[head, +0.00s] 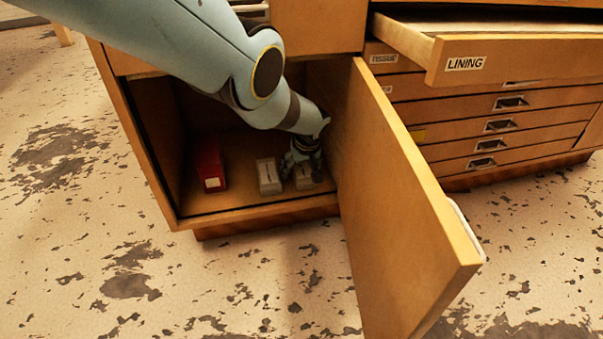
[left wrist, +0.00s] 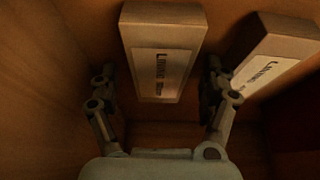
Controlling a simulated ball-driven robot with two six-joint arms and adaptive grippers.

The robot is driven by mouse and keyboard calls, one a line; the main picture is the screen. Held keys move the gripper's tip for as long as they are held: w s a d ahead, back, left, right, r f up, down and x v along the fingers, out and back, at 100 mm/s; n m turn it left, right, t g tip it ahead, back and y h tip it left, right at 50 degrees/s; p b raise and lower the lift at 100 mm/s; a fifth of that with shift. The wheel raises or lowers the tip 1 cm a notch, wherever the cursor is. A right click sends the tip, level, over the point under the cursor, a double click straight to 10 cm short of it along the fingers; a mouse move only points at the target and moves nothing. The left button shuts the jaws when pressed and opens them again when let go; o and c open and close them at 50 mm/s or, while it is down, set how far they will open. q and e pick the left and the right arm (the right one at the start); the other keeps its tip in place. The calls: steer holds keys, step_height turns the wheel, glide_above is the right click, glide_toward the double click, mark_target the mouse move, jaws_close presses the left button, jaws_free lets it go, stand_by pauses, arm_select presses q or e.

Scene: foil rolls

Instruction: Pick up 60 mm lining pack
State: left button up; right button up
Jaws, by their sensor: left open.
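Two grey-beige packs with white labels lie on the floor of the open cabinet. My left gripper (head: 303,158) is inside the cabinet, over the right-hand pack (head: 308,182), and partly hides it. The other pack (head: 268,178) lies just left of it. In the left wrist view my left gripper (left wrist: 159,76) is open, with one finger on each side of the nearer pack (left wrist: 160,22); I cannot tell whether they touch it. Its label reads "Lining", but the size is too blurred to read. The second "Lining" pack (left wrist: 283,48) is at the right there. My right gripper is not in view.
A red box (head: 209,163) stands left of the packs. The cabinet door (head: 400,200) stands open close to the right of my left arm. A drawer labelled "LINING" (head: 500,57) is pulled out at upper right. The cabinet's left wall bounds the space.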

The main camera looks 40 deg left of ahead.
arm_select(q)
steer(key=c, duration=1.3)
